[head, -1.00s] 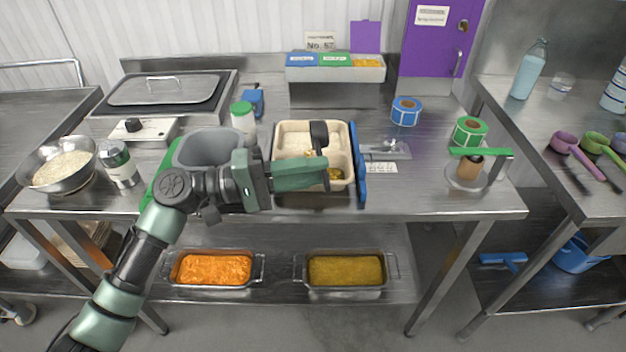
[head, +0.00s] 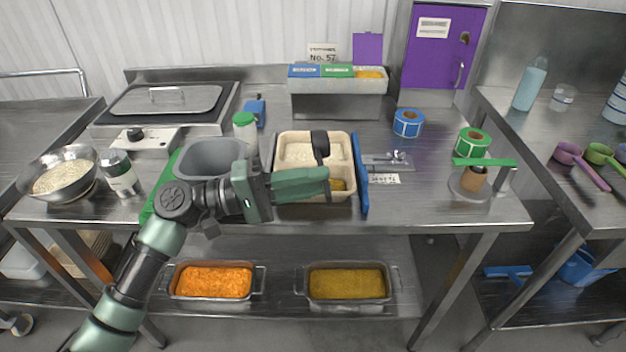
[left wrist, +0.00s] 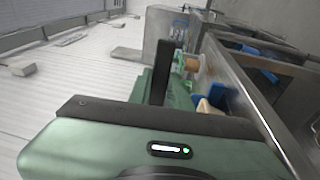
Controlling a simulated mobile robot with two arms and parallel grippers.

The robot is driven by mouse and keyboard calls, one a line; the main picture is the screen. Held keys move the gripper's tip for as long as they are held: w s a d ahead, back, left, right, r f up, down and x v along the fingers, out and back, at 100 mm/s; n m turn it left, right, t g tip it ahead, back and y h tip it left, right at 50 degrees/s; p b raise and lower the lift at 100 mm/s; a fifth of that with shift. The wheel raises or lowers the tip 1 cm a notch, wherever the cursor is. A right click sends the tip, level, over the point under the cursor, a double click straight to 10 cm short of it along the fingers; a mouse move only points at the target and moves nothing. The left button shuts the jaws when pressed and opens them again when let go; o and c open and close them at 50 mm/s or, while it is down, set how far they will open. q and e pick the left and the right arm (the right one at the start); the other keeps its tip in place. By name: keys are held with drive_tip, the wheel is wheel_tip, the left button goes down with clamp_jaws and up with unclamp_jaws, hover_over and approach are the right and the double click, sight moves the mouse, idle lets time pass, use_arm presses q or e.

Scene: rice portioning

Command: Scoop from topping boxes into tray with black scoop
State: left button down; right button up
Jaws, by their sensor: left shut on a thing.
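My left gripper (head: 322,181) is shut on the black scoop (head: 320,144), whose dark upper part stands above the beige tray (head: 281,150). The scoop's lower end is hidden behind the gripper. The tray holds white rice (head: 297,153) in its back part and some yellow topping (head: 338,185) at the front right. Two steel topping boxes stand on the lower shelf: one with orange topping (head: 213,282), one with mustard-yellow topping (head: 347,283). The left wrist view shows mostly the green gripper body and a dark upright piece that I cannot name for sure. My right gripper is not in view.
A blue board (head: 360,175) stands along the tray's right side. A grey bin (head: 208,158) is left of the tray. A rice bowl (head: 58,176) and a jar (head: 119,172) stand further left. Label rolls (head: 408,123) are at right.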

use_arm(q)
drive_tip(key=shift+r, duration=0.1)
wheel_tip(320, 180, up, 8)
drive_tip(key=g+y+p, duration=0.2)
drive_tip(key=y+p, duration=1.4)
drive_tip(key=p, duration=1.2)
drive_tip(key=shift+p, duration=0.35)
